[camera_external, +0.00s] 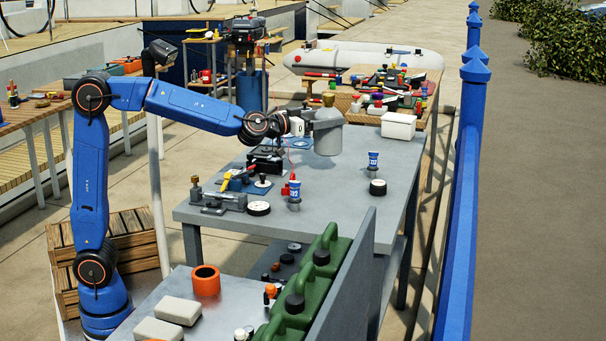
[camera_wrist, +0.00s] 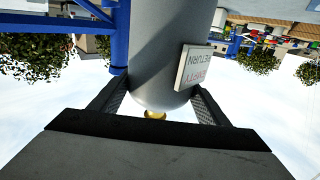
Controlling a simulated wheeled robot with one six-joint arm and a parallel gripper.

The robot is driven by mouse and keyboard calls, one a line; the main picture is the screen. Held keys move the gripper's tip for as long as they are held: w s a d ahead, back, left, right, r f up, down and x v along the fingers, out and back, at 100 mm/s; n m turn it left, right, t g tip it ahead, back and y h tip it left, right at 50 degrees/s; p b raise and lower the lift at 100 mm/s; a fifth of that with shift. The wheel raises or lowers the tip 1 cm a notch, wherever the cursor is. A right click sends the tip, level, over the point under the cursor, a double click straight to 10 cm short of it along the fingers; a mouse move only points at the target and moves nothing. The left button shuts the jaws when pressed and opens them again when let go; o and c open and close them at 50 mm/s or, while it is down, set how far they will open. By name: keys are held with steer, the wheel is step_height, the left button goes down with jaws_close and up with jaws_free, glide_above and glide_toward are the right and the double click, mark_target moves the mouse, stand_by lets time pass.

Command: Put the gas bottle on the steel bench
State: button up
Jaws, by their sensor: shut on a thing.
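The gas bottle (camera_external: 328,138) is a grey cylinder with a brass top. My gripper (camera_external: 306,122) is shut on it near its upper part, and it hangs upright in front of the far part of the steel bench (camera_external: 330,205). It looks raised above the top, but the exact gap cannot be told. In the wrist view the gas bottle (camera_wrist: 165,45) lies between the two fingers of my gripper (camera_wrist: 155,105). A white label reading "EMPTY RETURN" shows on its side, with a bit of brass at its end.
Bare top lies in the middle and front right.

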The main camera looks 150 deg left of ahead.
mark_target(316, 138)
steer(key=shift+f, duration=3.1)
steer(key=shift+f, duration=0.15)
steer(key=o, duration=1.9)
steer(key=d, duration=0.3)
steer(key=shift+d, duration=0.2)
steer(key=shift+o, duration=0.6)
steer(key=shift+a+r, duration=0.15)
steer(key=shift+r, duration=3.45)
